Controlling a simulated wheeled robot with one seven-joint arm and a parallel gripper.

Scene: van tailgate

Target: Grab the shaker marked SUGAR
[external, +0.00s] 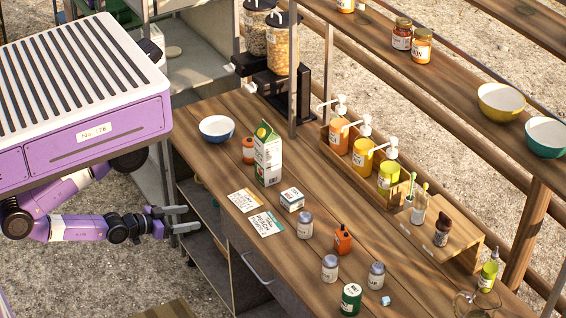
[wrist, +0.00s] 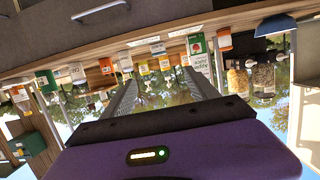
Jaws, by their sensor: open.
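Three small shakers with grey lids and white labels stand upright on the wooden counter in the external view: one behind (external: 305,226), one at front left (external: 330,268) and one at front right (external: 376,275). Their lettering is too small to read, so I cannot tell which is marked SUGAR. My gripper (external: 182,218) is open and empty, off the counter's left edge and well apart from the shakers. In the wrist view, which is upside down, its two fingers (wrist: 160,80) point toward the counter, with small labelled containers beyond them.
A drawer handle (external: 256,268) sticks out below the counter edge.

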